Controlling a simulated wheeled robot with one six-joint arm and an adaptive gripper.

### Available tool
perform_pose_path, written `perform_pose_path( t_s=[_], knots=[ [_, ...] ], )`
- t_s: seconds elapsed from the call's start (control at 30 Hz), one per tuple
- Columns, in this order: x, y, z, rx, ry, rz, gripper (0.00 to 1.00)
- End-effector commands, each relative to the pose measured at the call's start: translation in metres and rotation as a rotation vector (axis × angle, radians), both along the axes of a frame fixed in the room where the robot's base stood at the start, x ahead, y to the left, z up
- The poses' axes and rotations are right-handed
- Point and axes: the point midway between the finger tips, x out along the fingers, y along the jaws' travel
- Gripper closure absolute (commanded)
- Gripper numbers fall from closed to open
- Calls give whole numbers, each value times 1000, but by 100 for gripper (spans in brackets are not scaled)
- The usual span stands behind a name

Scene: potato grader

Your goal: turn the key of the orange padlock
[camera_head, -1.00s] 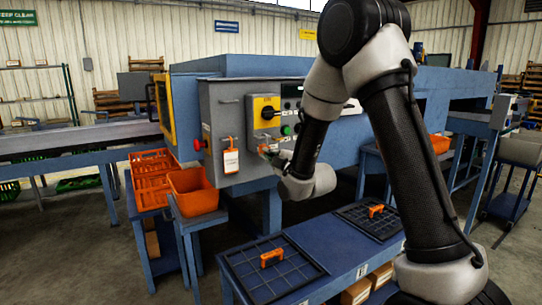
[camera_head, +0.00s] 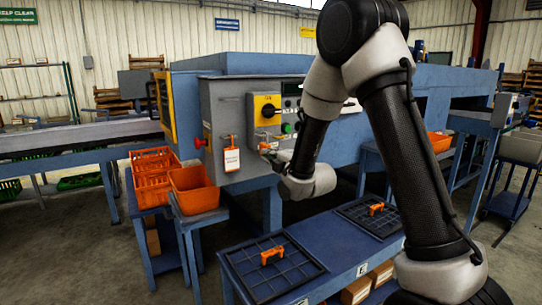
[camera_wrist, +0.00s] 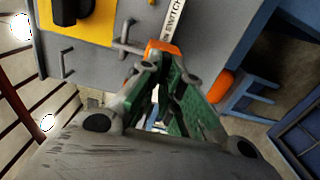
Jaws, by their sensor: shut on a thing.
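The orange padlock (camera_wrist: 163,48) shows in the wrist view just beyond my fingertips, close to the grey cabinet's metal hasp (camera_wrist: 127,36). My gripper (camera_wrist: 161,68) has green-padded fingers that converge to a narrow gap at the padlock's near side. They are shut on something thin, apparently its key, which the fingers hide. In the head view my gripper (camera_head: 273,154) is at the cabinet face, below the yellow switch plate, with a small orange patch at its tip. How far the key is turned cannot be seen.
The grey cabinet (camera_head: 220,115) carries a yellow switch plate (camera_head: 260,100) and a hanging white tag (camera_head: 232,159). An orange bin (camera_head: 195,200) stands at lower left. A blue bench (camera_head: 340,250) below holds black grid trays with orange-handled pieces.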

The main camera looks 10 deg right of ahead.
Motion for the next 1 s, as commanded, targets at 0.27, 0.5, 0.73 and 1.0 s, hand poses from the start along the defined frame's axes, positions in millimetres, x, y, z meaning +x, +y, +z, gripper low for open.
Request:
perform_pose_path(
  t_s=[0.27, 0.5, 0.73, 1.0],
  knots=[
    [0, 0, 0, 1, 0, 0, 78],
    [0, 0, 0, 1, 0, 0, 71],
    [-10, -3, 0, 2, 0, -1, 71],
    [-54, -18, 0, 2, 2, -1, 71]
  ],
)
